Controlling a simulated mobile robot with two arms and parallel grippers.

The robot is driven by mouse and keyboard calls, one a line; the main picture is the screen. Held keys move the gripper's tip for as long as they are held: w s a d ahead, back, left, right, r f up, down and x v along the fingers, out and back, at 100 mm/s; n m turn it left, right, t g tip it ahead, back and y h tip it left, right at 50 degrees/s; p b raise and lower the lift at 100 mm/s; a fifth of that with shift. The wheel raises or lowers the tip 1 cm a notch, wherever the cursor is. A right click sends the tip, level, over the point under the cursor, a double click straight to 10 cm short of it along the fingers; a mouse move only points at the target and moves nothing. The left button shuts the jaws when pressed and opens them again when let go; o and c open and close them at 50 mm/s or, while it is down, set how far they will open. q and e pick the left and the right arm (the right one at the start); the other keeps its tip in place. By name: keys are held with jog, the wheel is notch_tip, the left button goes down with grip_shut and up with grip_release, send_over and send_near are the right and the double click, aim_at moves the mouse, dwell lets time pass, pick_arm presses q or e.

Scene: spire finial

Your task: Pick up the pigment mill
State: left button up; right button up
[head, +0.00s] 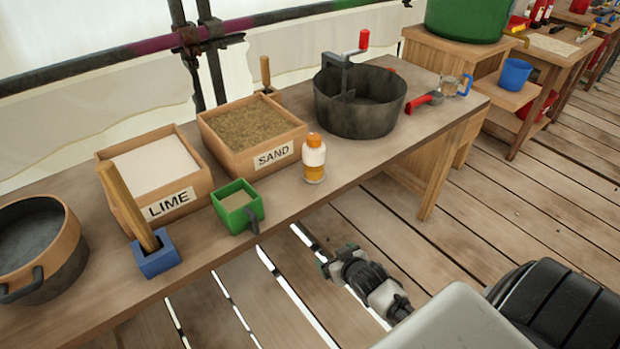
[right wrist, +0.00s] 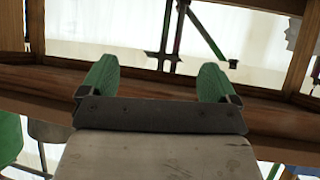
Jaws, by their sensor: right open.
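No thing is labelled as the pigment mill. A dark round tub (head: 372,108) with a red-handled crank clamped at its rim stands at the back middle of the workbench; I cannot tell whether it is the mill. My right gripper (head: 337,256) is below the bench's front edge, over the plank floor, apart from everything on the bench. In the right wrist view its two green fingers (right wrist: 158,78) are spread wide with nothing between them. My left gripper is not in view.
The bench (head: 290,215) holds a lime box (head: 183,197), a sand box (head: 275,156), a green scoop (head: 236,205), an orange-and-white bottle (head: 314,160), a blue holder (head: 157,258) and a large pot (head: 62,262). A red-handled tool (head: 424,102) lies right of the tub.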

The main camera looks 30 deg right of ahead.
jog(key=w+r+t, duration=0.1)
jog(key=r, duration=0.3)
jog(key=w+d+r+t+b, duration=0.1)
jog(key=w+r, duration=0.1)
jog(key=r, duration=0.2)
jog(key=w+d+r+t+b, duration=0.1)
jog(key=w+r+t, duration=0.1)
jog(key=r, duration=0.2)
jog(key=shift+d+r, duration=0.1)
jog(key=shift+d, duration=0.1)
jog(key=t+b, duration=0.1)
jog(key=t, duration=0.2)
send_near(320, 158)
jog(key=w, duration=0.7)
jog(key=shift+d, duration=0.3)
jog(key=shift+w+d+b, duration=0.15)
jog(key=shift+w+b, duration=0.4)
jog(key=shift+w, duration=2.35)
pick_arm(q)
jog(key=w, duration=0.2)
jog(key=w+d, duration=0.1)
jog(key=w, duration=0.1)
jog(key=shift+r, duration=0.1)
pick_arm(e)
jog(key=shift+c, duration=0.5)
jog(key=c, duration=1)
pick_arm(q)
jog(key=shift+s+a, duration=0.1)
